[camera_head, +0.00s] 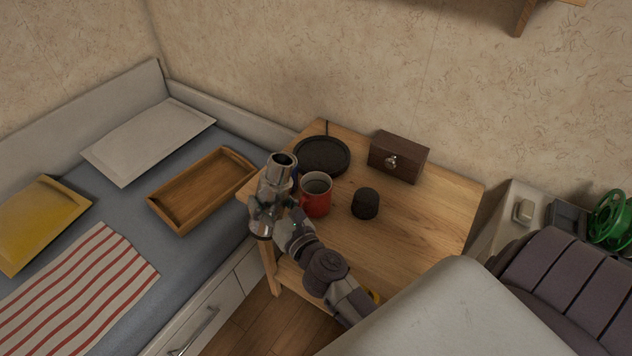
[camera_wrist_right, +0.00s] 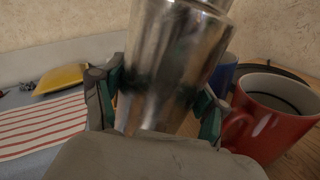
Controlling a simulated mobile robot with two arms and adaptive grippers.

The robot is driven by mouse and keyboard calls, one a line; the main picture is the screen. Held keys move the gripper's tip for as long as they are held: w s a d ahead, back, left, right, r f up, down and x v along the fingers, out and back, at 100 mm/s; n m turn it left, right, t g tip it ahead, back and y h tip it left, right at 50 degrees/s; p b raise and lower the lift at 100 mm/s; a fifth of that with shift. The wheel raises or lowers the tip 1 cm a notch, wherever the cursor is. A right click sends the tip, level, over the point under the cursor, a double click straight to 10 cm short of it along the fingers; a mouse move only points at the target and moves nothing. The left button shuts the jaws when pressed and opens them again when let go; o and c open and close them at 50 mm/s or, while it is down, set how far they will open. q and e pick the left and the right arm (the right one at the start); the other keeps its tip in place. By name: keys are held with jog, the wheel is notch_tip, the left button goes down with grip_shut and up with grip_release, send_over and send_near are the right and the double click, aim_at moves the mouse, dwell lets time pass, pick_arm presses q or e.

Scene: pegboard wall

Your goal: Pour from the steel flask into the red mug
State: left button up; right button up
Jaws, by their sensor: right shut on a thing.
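The steel flask (camera_head: 278,172) is held in my right gripper (camera_head: 268,204), which is shut on it. The flask is nearly upright with its open mouth up. In the right wrist view the shiny flask (camera_wrist_right: 178,62) stands between the two fingers of my gripper (camera_wrist_right: 160,95). The red mug (camera_head: 317,197) stands upright on the wooden table, just right of the flask in the head view. The mug (camera_wrist_right: 272,118) is also close at the right in the wrist view, its handle toward the flask. Its inside looks grey. My left gripper is not in view.
The table (camera_head: 420,225) also bears a round black tray (camera_head: 322,154), a dark cap (camera_head: 365,204) and a brown box (camera_head: 399,158). A blue thing (camera_wrist_right: 222,75) shows behind the flask. A bed with a wooden tray (camera_head: 203,187) is at the left.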

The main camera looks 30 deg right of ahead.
jog(key=shift+r+m, duration=0.15)
jog(key=shift+m, duration=0.45)
jog(key=shift+m, duration=0.4)
jog(key=shift+a, duration=0.1)
jog(key=shift+a+m, duration=0.25)
jog(key=shift+m, duration=0.15)
jog(key=shift+a+f+m, duration=0.2)
jog(key=shift+f+m, duration=0.05)
jog(key=shift+m, duration=0.15)
